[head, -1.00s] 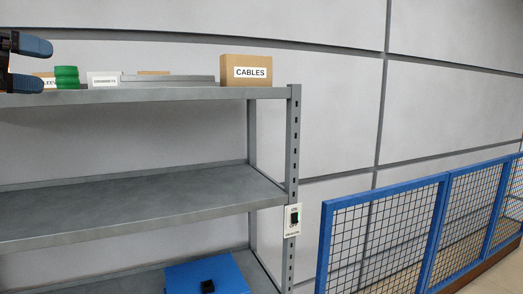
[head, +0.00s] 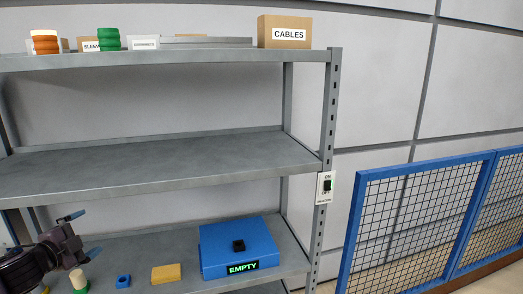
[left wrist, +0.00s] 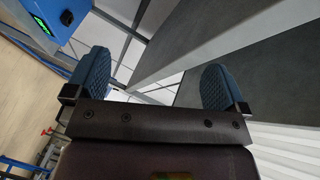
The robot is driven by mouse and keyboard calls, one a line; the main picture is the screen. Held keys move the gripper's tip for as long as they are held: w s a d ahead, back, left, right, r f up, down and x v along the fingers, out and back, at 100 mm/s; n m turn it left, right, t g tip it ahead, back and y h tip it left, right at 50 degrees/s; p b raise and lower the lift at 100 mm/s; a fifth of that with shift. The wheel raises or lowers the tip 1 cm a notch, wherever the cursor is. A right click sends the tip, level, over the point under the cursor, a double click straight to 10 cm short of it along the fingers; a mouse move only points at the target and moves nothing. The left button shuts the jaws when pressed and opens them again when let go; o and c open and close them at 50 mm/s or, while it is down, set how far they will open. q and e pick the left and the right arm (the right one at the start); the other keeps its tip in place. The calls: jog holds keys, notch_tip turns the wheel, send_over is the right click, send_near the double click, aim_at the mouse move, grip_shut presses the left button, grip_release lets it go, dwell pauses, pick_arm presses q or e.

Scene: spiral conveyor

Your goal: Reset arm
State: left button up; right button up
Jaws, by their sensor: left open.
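My left gripper (head: 82,234) shows at the lower left of the head view, in front of the shelf unit, near the level of its lower shelf. It is open. In the left wrist view its two blue fingers (left wrist: 160,85) stand wide apart with nothing between them. The shelf unit's middle shelf (head: 160,165) is above the gripper and bare. My right gripper is not in view.
A blue box (head: 222,256) labelled EMPTY, a yellow block (head: 166,274) and a small blue block (head: 123,281) sit on the lower shelf. A CABLES box (head: 286,32) stands on the top shelf. A blue mesh fence (head: 415,215) is at right.

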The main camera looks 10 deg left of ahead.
pick_arm(q)
jog(key=s+d+f+n+g, duration=0.1)
jog(key=s+d+f+n, duration=0.3)
jog(key=f, duration=0.5)
jog(key=s+d+f+n+g, duration=0.2)
jog(key=s+d+f, duration=0.3)
jog(key=d+f, duration=0.25)
jog(key=s+d+f+n, duration=0.2)
jog(key=s+d+f, duration=0.1)
jog(key=d, duration=0.2)
jog(key=s+d+f+n+g, duration=0.1)
jog(key=s+d+f+n, duration=0.1)
jog(key=d, duration=0.4)
jog(key=s+d+f+n, duration=0.2)
jog(key=s+d+f, duration=0.2)
jog(key=d+f, duration=0.1)
jog(key=shift+s+d+f+g+b, duration=0.25)
jog(key=shift+d+f+g+b, duration=0.1)
jog(key=shift+d, duration=0.2)
